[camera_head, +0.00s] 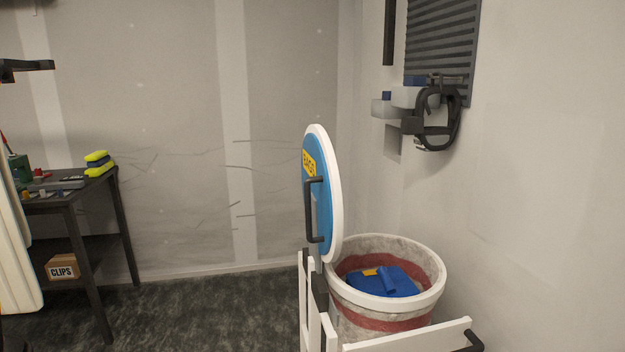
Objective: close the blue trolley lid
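The blue trolley lid (318,215) stands open and nearly upright at the left rim of the round drum. It has a white rim, a black bar handle (314,209) and a yellow label. The drum (429,292) is pale with red bands and a white rim, and its mouth is uncovered. A folded blue item (385,283) with a yellow patch lies inside it. The white trolley frame (410,334) runs around the drum's front and left and has a black grip at its right end. I see neither of my grippers in this view.
A dark bench (62,200) with yellow sponges (97,163) and small items stands at the left, a CLIPS box (62,267) on its lower shelf. A black looped object (436,118) hangs by a grey slatted panel (440,45). Open floor (200,312) lies between bench and trolley.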

